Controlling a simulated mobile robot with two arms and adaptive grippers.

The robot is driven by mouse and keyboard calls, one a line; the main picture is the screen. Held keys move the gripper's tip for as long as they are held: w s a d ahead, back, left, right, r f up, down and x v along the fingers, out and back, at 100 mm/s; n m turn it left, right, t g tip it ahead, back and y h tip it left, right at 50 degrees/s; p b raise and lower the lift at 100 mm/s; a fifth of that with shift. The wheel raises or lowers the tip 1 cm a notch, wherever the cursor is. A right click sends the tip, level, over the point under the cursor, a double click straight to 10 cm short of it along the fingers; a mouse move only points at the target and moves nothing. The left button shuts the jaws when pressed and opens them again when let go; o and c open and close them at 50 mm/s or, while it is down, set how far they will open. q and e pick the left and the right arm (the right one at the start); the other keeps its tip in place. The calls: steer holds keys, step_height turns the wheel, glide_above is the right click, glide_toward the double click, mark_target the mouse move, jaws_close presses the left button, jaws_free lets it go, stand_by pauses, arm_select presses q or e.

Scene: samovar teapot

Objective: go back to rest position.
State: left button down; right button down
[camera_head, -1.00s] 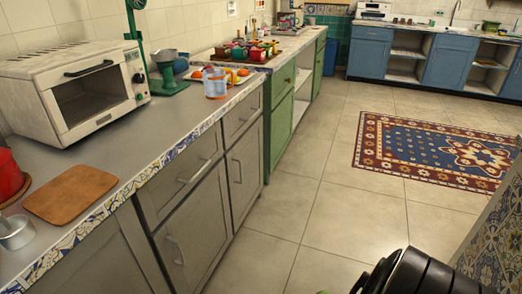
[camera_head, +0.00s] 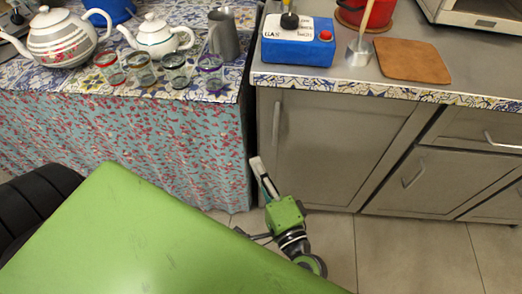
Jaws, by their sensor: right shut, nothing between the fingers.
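My right gripper (camera_head: 259,168) hangs low in the gap in front of the grey cabinet's left edge, beside the floral tablecloth's right end. Its fingers are together with nothing between them, pointing up and away from me. It looks apart from the cabinet door, though the exact distance is hard to tell. My large green body part hides much of the lower view and part of the right arm. My left gripper is not in view.
A cloth-covered table (camera_head: 120,125) carries a striped teapot (camera_head: 62,40), a white teapot (camera_head: 157,38), several small glasses and a grey jug (camera_head: 223,38). The grey counter (camera_head: 340,78) holds a blue box (camera_head: 297,45), a red pot (camera_head: 366,12) and a brown board (camera_head: 412,62). Floor is clear at lower right.

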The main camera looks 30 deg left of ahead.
steer(key=shift+s+d, duration=0.15)
steer(key=shift+s, duration=0.2)
